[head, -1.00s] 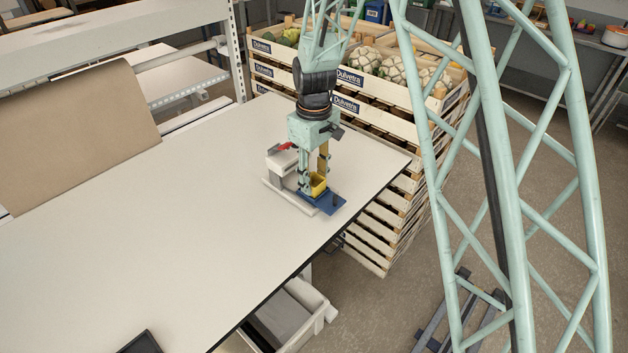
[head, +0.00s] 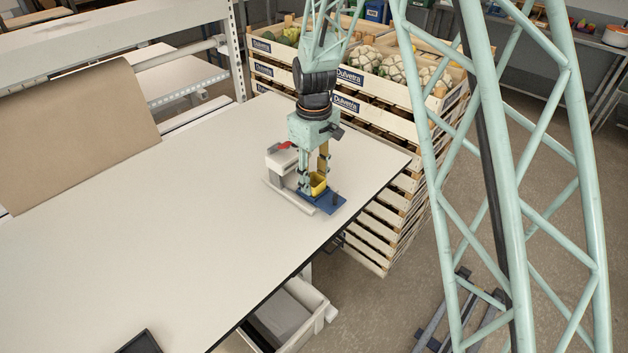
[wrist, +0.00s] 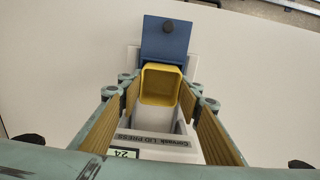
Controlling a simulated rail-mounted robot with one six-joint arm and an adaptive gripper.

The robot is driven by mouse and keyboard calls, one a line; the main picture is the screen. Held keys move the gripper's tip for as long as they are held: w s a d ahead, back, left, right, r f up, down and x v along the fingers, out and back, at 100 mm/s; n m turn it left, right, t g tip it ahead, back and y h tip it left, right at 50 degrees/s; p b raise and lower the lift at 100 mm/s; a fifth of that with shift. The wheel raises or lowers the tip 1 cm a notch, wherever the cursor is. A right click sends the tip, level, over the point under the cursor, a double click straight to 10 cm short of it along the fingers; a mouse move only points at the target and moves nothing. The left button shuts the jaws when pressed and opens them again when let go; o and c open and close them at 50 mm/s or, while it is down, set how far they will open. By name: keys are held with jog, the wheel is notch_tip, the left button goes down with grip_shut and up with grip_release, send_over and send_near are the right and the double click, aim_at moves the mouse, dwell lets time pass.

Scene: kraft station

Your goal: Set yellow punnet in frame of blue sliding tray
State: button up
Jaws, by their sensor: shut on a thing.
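The yellow punnet (head: 318,184) is a small open-topped box, upright and empty in the wrist view (wrist: 161,84). My gripper (head: 314,180) points down and is shut on it, with a finger at each side. The blue sliding tray (head: 328,202) sticks out of the grey-white lid press (head: 280,158) and has a dark knob at its outer end. In the wrist view the blue tray (wrist: 165,42) lies just beyond the punnet. The punnet is over or at the tray's inner part. Its base and the tray's frame are hidden, so I cannot tell whether it is seated.
The press stands on a white table (head: 150,230) near its far right corner. Stacked wooden crates (head: 385,105) with vegetables stand behind that edge. A roll of brown paper (head: 75,130) is at the left. The rest of the tabletop is mostly clear, with a dark object (head: 142,343) at the front.

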dwell(0.4)
jog(key=o, duration=0.8)
jog(key=shift+o, duration=0.2)
jog(key=shift+r, duration=0.15)
notch_tip(320, 180, up, 8)
jog(key=p, duration=0.3)
jog(key=shift+f, duration=0.2)
dwell(0.6)
dwell(0.4)
